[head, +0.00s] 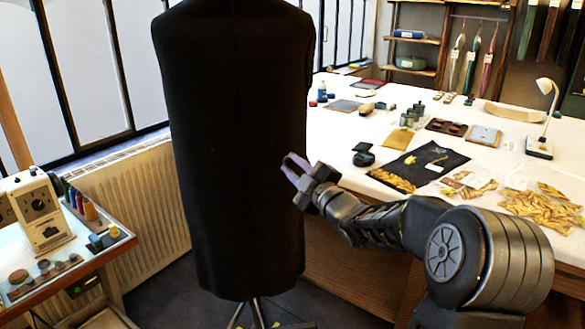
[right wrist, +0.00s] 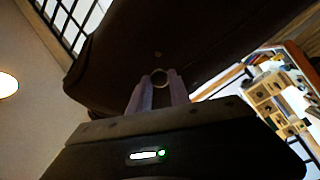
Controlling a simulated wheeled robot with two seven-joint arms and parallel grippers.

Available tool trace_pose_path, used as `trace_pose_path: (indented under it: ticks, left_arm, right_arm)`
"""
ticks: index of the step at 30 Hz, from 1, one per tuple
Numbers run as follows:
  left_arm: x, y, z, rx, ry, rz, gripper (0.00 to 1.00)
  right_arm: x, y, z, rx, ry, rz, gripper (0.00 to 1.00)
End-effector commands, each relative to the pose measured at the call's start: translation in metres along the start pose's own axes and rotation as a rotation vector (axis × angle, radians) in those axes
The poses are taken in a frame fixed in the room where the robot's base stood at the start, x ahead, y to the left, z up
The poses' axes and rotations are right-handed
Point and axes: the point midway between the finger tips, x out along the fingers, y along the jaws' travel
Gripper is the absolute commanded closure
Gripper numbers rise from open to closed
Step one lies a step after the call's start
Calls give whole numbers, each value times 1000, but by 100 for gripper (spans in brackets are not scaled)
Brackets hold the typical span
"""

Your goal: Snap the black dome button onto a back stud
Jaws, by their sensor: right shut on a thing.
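A long black garment (head: 235,140) hangs upright on a stand, and its dark cloth fills the upper part of the right wrist view (right wrist: 200,35). My right gripper (head: 291,164) is in front of the garment's right side in the head view. Its pale purple fingers (right wrist: 158,90) are shut on the black dome button (right wrist: 159,78), which shows as a small round piece with a light rim at the fingertips. A small pale dot, seemingly a back stud (right wrist: 158,54), shows on the cloth just beyond the button, apart from it in the picture. My left gripper is out of view.
A white-topped table (head: 400,95) on the right carries a black cloth (head: 440,153), bags of yellowish pieces (head: 540,205) and a lamp (head: 542,120). A side table with a cream machine (head: 38,208) stands at the left. A radiator (head: 135,200) is behind the garment.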

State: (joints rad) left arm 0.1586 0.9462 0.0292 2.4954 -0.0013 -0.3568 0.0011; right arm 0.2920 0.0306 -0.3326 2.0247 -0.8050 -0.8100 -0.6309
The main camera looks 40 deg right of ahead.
Motion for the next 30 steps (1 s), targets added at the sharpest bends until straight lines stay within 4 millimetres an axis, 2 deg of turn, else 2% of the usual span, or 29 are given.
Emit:
trace_pose_path:
  ticks: [14, 20, 30]
  left_arm:
    - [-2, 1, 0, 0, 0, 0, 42]
    - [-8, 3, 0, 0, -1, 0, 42]
    - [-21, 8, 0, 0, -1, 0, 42]
  right_arm:
    - [5, 1, 0, -1, 0, 0, 100]
    - [19, 1, 1, -1, 0, -2, 100]
    - [55, 1, 5, -1, 0, -1, 100]
